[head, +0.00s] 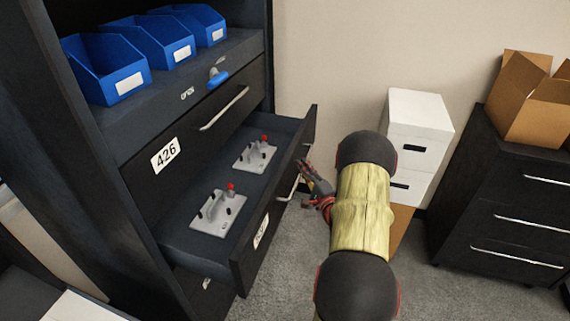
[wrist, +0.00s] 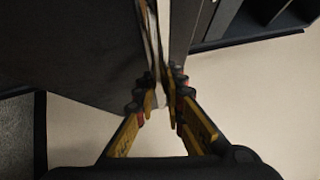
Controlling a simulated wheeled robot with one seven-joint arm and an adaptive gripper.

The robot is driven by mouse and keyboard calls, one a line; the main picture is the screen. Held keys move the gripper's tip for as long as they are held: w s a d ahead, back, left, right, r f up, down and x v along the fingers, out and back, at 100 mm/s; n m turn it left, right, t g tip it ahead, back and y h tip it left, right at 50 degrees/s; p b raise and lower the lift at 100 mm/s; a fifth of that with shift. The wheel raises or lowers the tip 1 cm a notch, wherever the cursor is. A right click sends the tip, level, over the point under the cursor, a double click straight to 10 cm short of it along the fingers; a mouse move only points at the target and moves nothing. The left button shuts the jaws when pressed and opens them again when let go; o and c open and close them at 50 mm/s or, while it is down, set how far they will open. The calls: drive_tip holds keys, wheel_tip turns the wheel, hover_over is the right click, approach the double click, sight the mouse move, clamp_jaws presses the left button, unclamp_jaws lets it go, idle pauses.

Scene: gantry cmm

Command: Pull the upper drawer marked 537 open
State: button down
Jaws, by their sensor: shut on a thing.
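A dark drawer (head: 310,130) stands pulled out from the cabinet in the head view, below a shut drawer marked 426 (head: 166,154). The label (head: 261,231) on its front is too slanted to read. Two grey plates with red-knobbed clamps (head: 220,212) (head: 255,154) lie inside it. Its pale bar handle (head: 292,188) is on the outer front, partly hidden by my gripper. My gripper (head: 304,168) is shut on this handle. In the wrist view my gripper (wrist: 160,97) has its fingers on both sides of the handle bar (wrist: 154,45).
Blue bins (head: 105,75) stand on the shelf above, over a blue lever (head: 218,77) near the word OPEN. White boxes (head: 415,125) and a black drawer unit (head: 510,215) with a cardboard box (head: 530,98) stand at the right. Grey carpet (head: 280,280) lies clear before the drawer.

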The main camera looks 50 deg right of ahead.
drive_tip(key=shift+s+d+f+p, duration=0.15)
drive_tip(key=shift+s+d, duration=0.3)
drive_tip(key=shift+s, duration=0.75)
drive_tip(key=shift+s+d+r+p, duration=0.15)
drive_tip(key=shift+s+d, duration=0.3)
drive_tip(key=shift+s, duration=0.7)
drive_tip(key=shift+f, duration=0.15)
drive_tip(key=c, duration=1.9)
unclamp_jaws()
drive_tip(key=shift+o, duration=0.3)
drive_tip(key=v, duration=1.2)
